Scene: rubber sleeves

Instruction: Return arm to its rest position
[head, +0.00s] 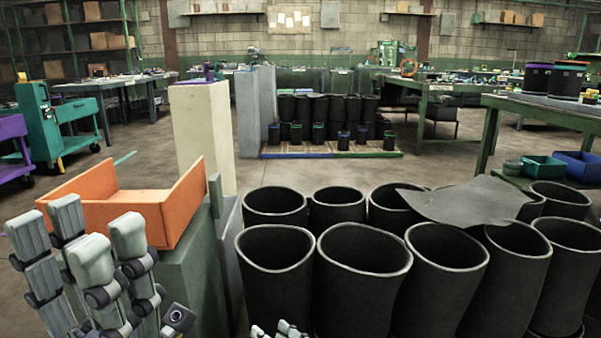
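My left gripper (84,240) is at the lower left, its grey jointed fingers pointing up. The fingers stand apart and I see nothing held between them. It is in front of an orange open-sided tray (130,217) and overlaps it in the picture; I cannot tell whether they touch. Only small grey tips of my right gripper (281,331) show at the bottom edge, in front of the black sleeves. Whether it is open or shut is hidden below the picture.
Several upright, open black rubber sleeves (361,300) crowd the centre and right. A grey sheet (468,203) lies over some rims. The tray sits on a green stand (187,272). A pale pillar (204,130) stands behind. Workbenches and more sleeves are farther back, with open floor between.

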